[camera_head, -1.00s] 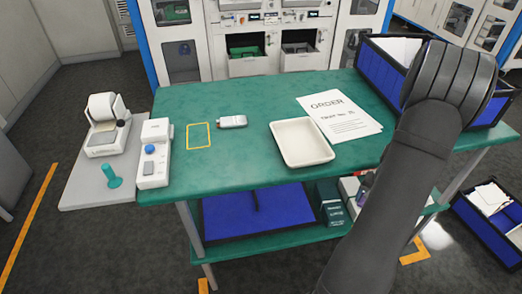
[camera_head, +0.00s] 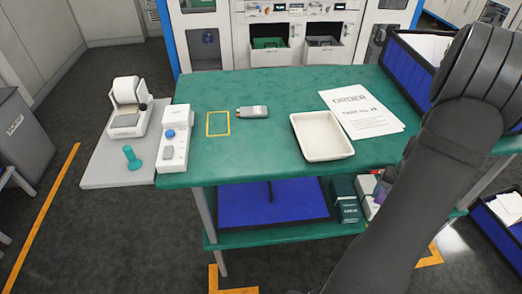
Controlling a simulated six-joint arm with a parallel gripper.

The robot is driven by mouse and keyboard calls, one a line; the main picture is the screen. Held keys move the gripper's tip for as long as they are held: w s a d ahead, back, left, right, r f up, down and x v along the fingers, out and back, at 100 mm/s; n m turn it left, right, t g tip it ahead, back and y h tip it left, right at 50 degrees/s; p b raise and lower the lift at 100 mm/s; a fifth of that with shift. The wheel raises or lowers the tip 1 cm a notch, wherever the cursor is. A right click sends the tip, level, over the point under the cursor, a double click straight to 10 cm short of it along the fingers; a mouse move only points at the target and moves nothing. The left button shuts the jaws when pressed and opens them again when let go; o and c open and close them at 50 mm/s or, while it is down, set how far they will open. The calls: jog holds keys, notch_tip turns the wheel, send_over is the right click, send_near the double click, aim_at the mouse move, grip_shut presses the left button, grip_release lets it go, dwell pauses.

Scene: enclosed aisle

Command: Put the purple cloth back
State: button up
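No purple cloth can be made out for certain. A small purple patch (camera_head: 380,190) shows at the left edge of my arm, by the boxes under the table; I cannot tell whether it is the cloth. My arm crosses the right side of the view, and my gripper is not visible. The green table (camera_head: 240,165) carries an empty white tray (camera_head: 321,137), an order sheet (camera_head: 362,113), a small grey handheld device (camera_head: 252,112) and a yellow outlined rectangle (camera_head: 218,123) with nothing inside.
A label printer (camera_head: 129,107) and a teal stamp-like object (camera_head: 132,158) stand on a grey side shelf (camera_head: 108,170). A white button box (camera_head: 174,140) is on the table's left edge. Blue-lined crates stand at right. Two cabinet drawers (camera_head: 269,53) are open behind. Floor is clear at front left.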

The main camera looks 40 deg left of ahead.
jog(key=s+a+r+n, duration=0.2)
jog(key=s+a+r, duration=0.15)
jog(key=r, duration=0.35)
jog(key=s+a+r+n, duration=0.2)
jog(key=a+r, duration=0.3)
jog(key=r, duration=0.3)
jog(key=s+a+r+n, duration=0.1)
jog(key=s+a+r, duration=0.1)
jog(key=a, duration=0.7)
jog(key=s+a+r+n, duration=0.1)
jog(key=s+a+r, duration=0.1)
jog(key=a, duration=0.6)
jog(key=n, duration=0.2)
send_over(216, 157)
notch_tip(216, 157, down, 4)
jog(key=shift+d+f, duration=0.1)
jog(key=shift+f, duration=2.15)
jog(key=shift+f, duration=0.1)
